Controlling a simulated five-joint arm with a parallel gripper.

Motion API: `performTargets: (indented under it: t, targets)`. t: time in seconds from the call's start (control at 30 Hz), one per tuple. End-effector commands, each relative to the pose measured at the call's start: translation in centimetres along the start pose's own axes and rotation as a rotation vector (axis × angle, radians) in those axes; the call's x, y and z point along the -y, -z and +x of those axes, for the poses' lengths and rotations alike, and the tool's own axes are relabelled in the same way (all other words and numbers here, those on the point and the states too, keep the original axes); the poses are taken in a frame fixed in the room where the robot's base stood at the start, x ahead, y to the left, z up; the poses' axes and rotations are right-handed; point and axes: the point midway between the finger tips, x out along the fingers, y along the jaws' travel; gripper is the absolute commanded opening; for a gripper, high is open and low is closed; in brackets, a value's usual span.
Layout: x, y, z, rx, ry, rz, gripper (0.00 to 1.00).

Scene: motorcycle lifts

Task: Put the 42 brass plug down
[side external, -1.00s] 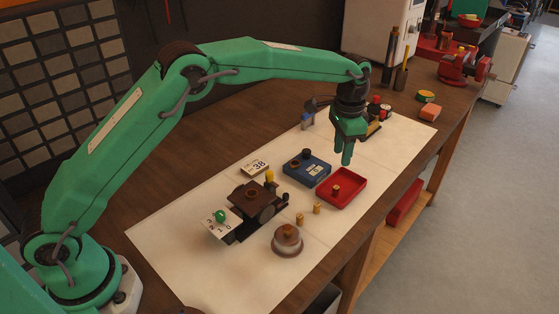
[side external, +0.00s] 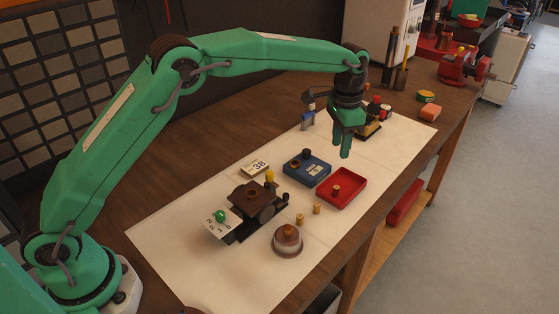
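My gripper (side external: 343,148) hangs pointing down in the air, above and behind the red tray (side external: 356,196). Its fingers look close together, and from this side I cannot tell whether they are apart or shut. No plug shows between them. A small brass plug (side external: 336,190) stands in the red tray. Two more small brass plugs stand on the white mat, one here (side external: 317,208) and one nearer (side external: 300,219). Another brass piece (side external: 288,230) sits on top of a round brown-and-grey base (side external: 287,243). No number 42 can be read on any of them.
A blue block (side external: 307,169) with a dark knob lies left of the tray, near a white card marked 38 (side external: 254,169). The mat's near right is clear.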

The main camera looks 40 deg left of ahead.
Motion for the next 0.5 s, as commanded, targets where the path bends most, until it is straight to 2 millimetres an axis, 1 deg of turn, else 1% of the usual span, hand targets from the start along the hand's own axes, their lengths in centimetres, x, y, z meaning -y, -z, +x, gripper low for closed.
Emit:
performTargets:
  t: [0.17, 0.27, 0.5]
  targets:
    - [0.5, -1.8, -2.7, -0.03, 0.01, -0.037, 0.37]
    - [0.7, -3.3, -4.6, -0.051, 0.018, -0.066, 0.37]
    - [1.0, -7.9, -8.8, -0.109, 0.038, -0.143, 0.37]
